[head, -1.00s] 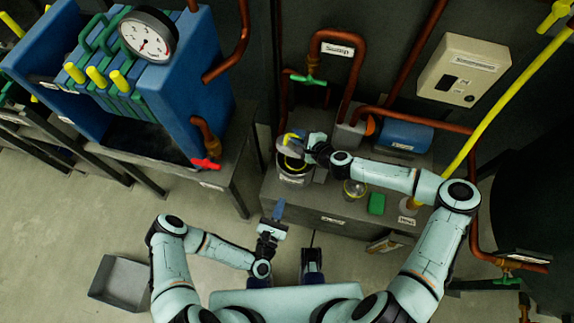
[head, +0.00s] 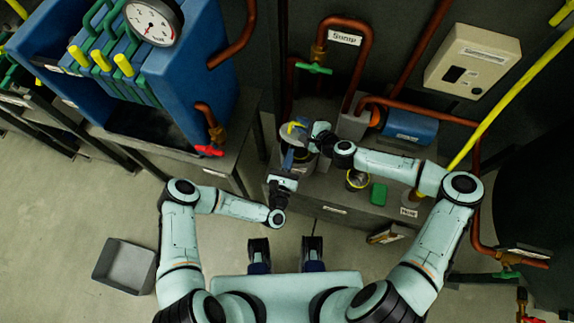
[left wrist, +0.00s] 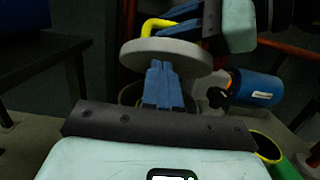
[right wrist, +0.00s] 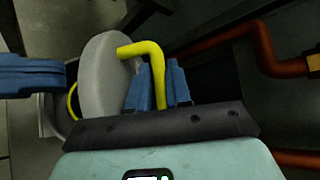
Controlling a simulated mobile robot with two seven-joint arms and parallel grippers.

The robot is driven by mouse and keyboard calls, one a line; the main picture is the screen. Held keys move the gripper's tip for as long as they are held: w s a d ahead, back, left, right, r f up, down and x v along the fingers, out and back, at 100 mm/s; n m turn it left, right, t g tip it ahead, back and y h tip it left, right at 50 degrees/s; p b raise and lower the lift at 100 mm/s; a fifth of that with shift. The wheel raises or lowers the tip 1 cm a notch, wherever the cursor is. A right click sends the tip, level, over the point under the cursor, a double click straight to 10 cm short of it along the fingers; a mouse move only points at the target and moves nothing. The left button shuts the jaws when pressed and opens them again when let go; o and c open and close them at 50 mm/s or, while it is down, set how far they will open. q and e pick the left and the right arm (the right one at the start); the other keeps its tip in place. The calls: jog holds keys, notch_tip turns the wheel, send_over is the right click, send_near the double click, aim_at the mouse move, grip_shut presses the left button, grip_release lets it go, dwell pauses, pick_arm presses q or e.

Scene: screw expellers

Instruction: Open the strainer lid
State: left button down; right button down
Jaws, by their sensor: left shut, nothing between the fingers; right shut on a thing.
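The strainer lid (right wrist: 103,80) is a grey round disc with a bent yellow handle (right wrist: 150,62). My right gripper (right wrist: 158,75) is shut on this handle. In the left wrist view the lid (left wrist: 165,55) is above the strainer's opening, its near side apart from the rim. The strainer body (right wrist: 58,118) is partly hidden behind the lid, with a yellow ring showing inside. My left gripper (left wrist: 163,70) is shut and empty, its blue fingertips close to the lid's side; I cannot tell whether they touch. The left gripper (head: 287,157) also shows in front of the strainer in the head view.
A blue filter press (head: 190,90) stands left. A grey bin (head: 125,267) is on the floor.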

pick_arm(q)
jog(key=shift+w+d+r, duration=0.1)
jog(key=shift+w+r, duration=0.15)
jog(key=shift+r, duration=0.15)
